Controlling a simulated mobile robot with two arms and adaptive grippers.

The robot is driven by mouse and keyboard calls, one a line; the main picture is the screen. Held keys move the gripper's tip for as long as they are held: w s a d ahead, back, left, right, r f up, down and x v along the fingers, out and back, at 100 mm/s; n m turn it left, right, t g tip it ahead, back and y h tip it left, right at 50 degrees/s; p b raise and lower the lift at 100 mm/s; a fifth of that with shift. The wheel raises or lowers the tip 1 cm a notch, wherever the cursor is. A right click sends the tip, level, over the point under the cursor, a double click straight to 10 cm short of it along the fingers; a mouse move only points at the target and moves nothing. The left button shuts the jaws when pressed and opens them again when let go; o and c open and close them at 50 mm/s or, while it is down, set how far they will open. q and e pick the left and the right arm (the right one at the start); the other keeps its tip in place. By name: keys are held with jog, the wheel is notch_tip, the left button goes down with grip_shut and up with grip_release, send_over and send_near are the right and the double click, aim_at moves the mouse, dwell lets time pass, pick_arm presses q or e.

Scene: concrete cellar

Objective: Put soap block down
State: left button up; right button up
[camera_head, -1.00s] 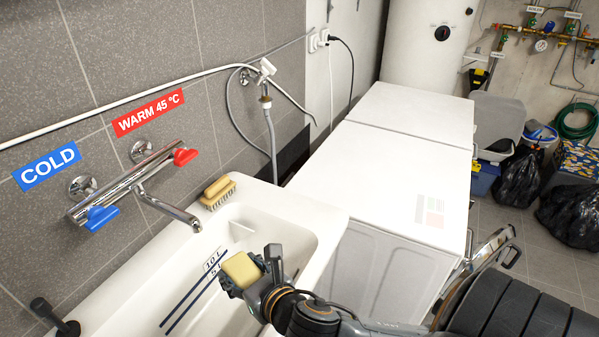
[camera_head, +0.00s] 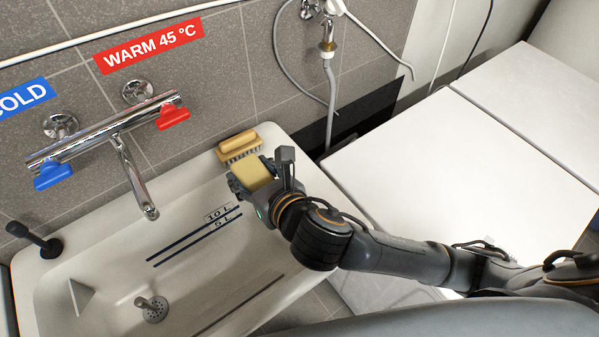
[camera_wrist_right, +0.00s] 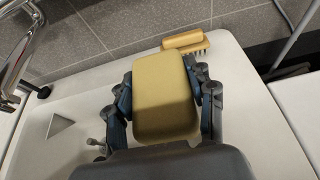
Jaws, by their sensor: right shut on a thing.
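The soap block (camera_head: 254,174) is a yellow rounded block. It is held between the fingers of my right gripper (camera_head: 262,178), above the right end of the white sink (camera_head: 195,195). In the right wrist view the soap block (camera_wrist_right: 166,95) fills the space between the two dark fingers, which touch its sides. The sink's rear rim lies just beyond the soap block in that view. How far the block is above the rim cannot be told. My left gripper is not in view.
A wooden brush (camera_head: 240,148) with bristles lies on the sink's back right rim, close beyond the soap block. A tap (camera_head: 135,175) with blue and red handles reaches over the sink. A black plug handle (camera_head: 35,240) stands on the left rim. White appliances (camera_head: 450,165) stand at right.

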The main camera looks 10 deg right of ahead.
jog(key=shift+w+d+f, duration=0.15)
jog(key=shift+w+d, duration=0.05)
jog(key=shift+w, duration=0.1)
jog(key=w+d+f+p, duration=0.2)
jog(key=w+d+f, duration=0.2)
jog(key=w+d, duration=0.2)
send_over(292, 171)
jog(key=f, duration=0.5)
jog(key=shift+s+a, duration=0.2)
jog(key=shift+w+d+f, duration=0.15)
jog(key=shift+f, duration=1.55)
jog(key=o, duration=1.4)
jog(key=shift+f, duration=0.15)
